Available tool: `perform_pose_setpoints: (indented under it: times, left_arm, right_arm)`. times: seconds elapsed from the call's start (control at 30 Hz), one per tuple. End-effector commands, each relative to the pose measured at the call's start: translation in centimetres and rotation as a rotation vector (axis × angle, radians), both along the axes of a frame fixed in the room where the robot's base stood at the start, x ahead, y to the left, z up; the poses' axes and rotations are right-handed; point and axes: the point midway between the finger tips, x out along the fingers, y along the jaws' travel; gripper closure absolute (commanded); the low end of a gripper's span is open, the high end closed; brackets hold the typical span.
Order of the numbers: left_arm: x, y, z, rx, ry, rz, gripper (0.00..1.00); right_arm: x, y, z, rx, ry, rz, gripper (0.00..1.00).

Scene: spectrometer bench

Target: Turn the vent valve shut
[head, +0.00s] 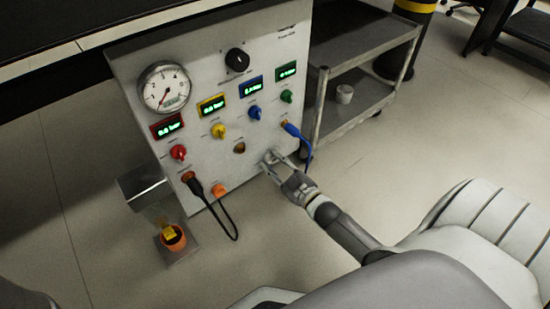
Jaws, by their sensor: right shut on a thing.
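A white upright panel (208,82) stands left of centre in the head view. My right gripper (271,163) comes in from the lower right and touches the panel near its lower right edge. Its fingers are shut on a small fitting there, which I take to be the vent valve. The fingers mostly hide the fitting, so I cannot tell how far it is turned. My left gripper is not in view.
The panel carries a round gauge (164,88), a black knob (237,60) and several coloured knobs. A blue plug (290,128) with its cable sits just above my right gripper. A black cable (229,212) hangs below. A grey cart (352,60) stands right.

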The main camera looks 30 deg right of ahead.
Motion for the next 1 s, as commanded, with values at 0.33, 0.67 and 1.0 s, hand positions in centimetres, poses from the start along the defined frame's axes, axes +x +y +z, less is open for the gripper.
perform_pose_setpoints:
  times: [0.33,0.67,1.0]
  left_arm:
    - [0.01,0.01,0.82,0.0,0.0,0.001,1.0]
    - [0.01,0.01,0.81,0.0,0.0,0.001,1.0]
    - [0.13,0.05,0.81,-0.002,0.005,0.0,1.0]
  right_arm:
    - [-0.02,0.04,-0.06,-0.1,-0.009,0.001,0.94]
    - [-0.02,0.04,-0.05,-0.098,-0.008,0.001,0.48]
    - [-0.28,0.02,-0.07,-0.097,-0.008,0.0,0.48]
